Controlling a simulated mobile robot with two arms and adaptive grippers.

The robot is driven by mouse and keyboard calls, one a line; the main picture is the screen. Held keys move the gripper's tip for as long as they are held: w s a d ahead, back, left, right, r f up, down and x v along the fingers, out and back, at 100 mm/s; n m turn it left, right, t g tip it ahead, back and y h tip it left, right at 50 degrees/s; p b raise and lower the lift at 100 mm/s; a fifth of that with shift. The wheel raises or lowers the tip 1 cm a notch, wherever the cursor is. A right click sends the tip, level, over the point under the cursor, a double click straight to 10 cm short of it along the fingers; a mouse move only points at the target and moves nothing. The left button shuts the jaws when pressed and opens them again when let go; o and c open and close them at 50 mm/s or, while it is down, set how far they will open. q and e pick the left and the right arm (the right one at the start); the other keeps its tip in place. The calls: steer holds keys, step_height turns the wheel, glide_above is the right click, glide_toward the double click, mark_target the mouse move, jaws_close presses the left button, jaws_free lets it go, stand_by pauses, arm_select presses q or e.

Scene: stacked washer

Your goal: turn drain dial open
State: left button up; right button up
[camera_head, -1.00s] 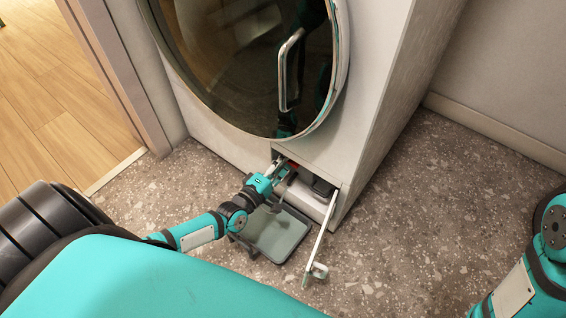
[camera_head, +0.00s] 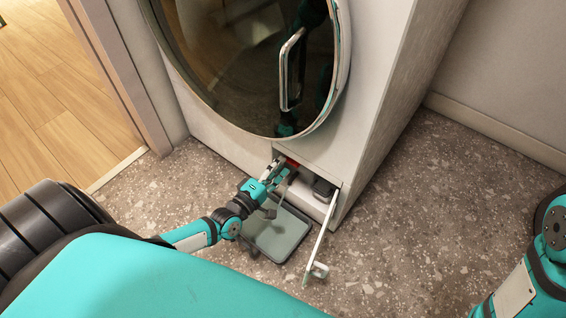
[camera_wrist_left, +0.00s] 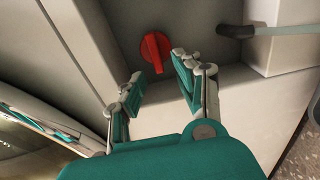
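The red drain dial (camera_wrist_left: 155,52) is on the recessed wall of the compartment at the washer's lower front. Its raised grip runs nearly upright in the left wrist view. A bit of the dial (camera_head: 292,163) also shows in the head view. My left gripper (camera_head: 279,170) is at the compartment's opening. In the left wrist view its two fingers (camera_wrist_left: 158,88) are spread apart, with nothing between them, and the dial lies just beyond the fingertips, apart from them. My right arm shows at the right edge of the head view, but its gripper is out of frame.
The compartment's flap (camera_head: 322,240) stands open at right of the opening. A grey tray (camera_head: 277,236) lies on the floor below. A dark hose end (camera_wrist_left: 236,31) is right of the dial. The round washer door (camera_head: 235,60) is above. Floor at right is clear.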

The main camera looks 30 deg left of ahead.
arm_select(q)
steer(key=s+a, duration=0.1)
steer(key=s, duration=0.8)
steer(key=shift+s+a, duration=0.15)
steer(key=shift+s, duration=0.1)
